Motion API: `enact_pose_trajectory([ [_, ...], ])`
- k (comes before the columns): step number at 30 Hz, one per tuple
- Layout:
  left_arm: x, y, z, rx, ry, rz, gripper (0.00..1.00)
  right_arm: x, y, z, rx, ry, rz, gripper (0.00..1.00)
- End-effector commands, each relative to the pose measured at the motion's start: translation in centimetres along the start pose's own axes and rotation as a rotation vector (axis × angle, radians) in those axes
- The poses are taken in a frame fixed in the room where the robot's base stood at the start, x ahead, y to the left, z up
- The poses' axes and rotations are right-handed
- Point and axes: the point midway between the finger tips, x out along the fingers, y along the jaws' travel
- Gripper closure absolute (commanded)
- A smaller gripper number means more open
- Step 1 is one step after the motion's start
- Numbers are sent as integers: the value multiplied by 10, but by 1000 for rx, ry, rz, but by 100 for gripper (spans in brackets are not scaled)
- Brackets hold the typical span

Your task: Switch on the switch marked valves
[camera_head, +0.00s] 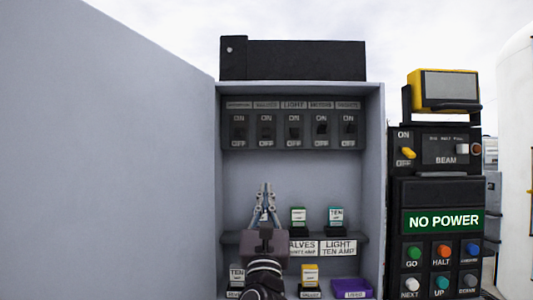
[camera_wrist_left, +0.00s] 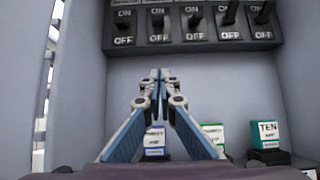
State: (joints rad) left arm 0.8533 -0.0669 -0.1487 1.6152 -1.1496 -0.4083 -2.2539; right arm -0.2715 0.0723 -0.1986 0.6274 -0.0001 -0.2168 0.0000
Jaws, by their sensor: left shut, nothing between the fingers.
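The switch marked valves (camera_head: 266,130) is the second from the left in a row of switches on a dark panel inside the open cabinet. It has ON above and OFF below; I cannot tell its lever position for sure. In the left wrist view the second switch (camera_wrist_left: 158,20) sits near the top, its label out of frame. My left gripper (camera_head: 265,187) is shut and empty, fingers pointing up, below the switch panel and not touching it. Its closed tips (camera_wrist_left: 160,75) show against the cabinet's back wall. My right gripper is not in view.
A shelf (camera_head: 354,238) holds small labelled fuses, such as a teal TEN one (camera_head: 335,217). A purple block (camera_head: 351,288) lies lower. The big grey door (camera_head: 110,150) stands open at left. A control box with a NO POWER display (camera_head: 443,222) stands at right.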

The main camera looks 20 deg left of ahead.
Motion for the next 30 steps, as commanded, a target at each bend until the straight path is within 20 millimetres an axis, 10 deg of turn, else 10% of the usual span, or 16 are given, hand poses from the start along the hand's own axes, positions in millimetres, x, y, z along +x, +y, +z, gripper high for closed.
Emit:
enact_pose_trajectory([
  [12, 4, 0, 2, 3, -2, 0, 100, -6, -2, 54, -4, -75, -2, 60],
  [30, 93, 0, 1, 3, -1, 0, 100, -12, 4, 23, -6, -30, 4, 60],
])
